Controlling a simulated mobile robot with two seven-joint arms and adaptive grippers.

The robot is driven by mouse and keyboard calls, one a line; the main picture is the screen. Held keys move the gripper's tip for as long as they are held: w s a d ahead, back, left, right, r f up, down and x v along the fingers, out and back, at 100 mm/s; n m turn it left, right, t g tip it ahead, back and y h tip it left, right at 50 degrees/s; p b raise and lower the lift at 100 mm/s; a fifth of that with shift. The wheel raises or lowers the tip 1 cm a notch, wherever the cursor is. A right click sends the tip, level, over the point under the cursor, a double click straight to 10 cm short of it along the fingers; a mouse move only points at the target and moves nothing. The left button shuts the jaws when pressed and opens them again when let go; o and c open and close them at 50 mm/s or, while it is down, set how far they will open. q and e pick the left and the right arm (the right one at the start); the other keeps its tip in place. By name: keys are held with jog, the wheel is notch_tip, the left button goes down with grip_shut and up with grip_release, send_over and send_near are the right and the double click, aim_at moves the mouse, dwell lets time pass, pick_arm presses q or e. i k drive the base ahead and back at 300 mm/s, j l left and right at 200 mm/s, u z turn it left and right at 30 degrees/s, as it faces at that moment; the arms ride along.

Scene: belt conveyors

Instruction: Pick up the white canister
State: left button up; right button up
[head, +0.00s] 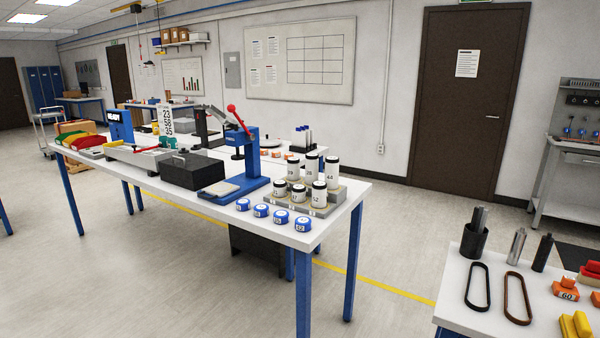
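Several white canisters with black lids and dark number labels stand upright on a grey stepped stand (337,193) near the right end of the white-topped table. A tall white canister (332,174) at the back right seems to be labelled 44. Two more tall ones, a white canister (312,166) and another white canister (293,167), stand to its left. Shorter ones stand in front, among them a white canister (319,197) at the front right. The frame does not show which one is meant. Neither of my grippers is in view.
Blue-and-white round numbered pieces (281,216) line the table's (330,217) front edge. A blue press (249,158) with a red-knobbed lever stands left of the canisters. A second table (455,312) holds belts and cylinders at lower right. The floor between is clear.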

aim_at(294, 163)
jog(key=k+z, duration=0.1)
jog(key=k, duration=0.5)
jog(key=k+l+z, duration=0.15)
jog(key=k, duration=0.45)
jog(key=z, duration=1.55)
jog(key=j+z, duration=0.1)
jog(key=j, duration=0.3)
jog(key=i+j+z, duration=0.15)
jog(key=j, duration=0.3)
jog(key=i+j, duration=0.1)
jog(key=j, duration=1.4)
jog(key=i+j, duration=0.15)
jog(key=j, duration=0.6)
jog(key=i+j, duration=0.1)
jog(key=j, duration=0.65)
